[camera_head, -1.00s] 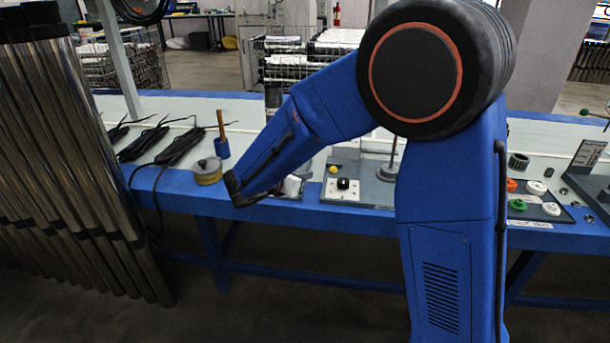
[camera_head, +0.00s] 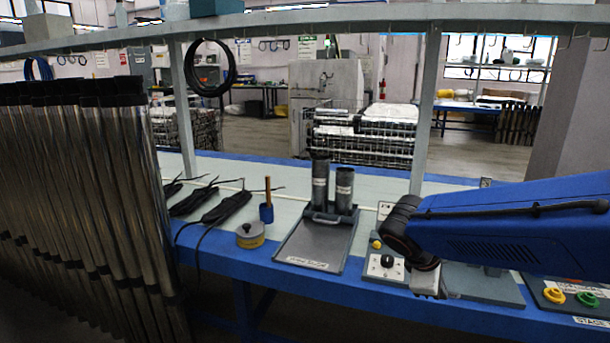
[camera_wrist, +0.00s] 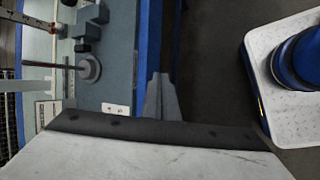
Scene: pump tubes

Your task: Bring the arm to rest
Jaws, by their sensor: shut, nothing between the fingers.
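My blue arm (camera_head: 520,225) enters from the right edge in the head view and reaches left over the front part of the bench. Its dark wrist joint is bent downward. My gripper (camera_head: 428,283) hangs below the wrist, near the bench's front edge; its fingertips are hard to make out there. In the wrist view my gripper's fingers (camera_wrist: 161,98) are together and empty, with the blue bench edge and dark floor behind them.
A grey tray (camera_head: 300,250) with two dark upright tubes stands left of my wrist. A control panel with a black knob (camera_head: 386,261) lies close to my gripper. A round tin (camera_head: 250,236) and black cables (camera_head: 225,208) are farther left. Long metal tubes (camera_head: 95,190) stand at far left.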

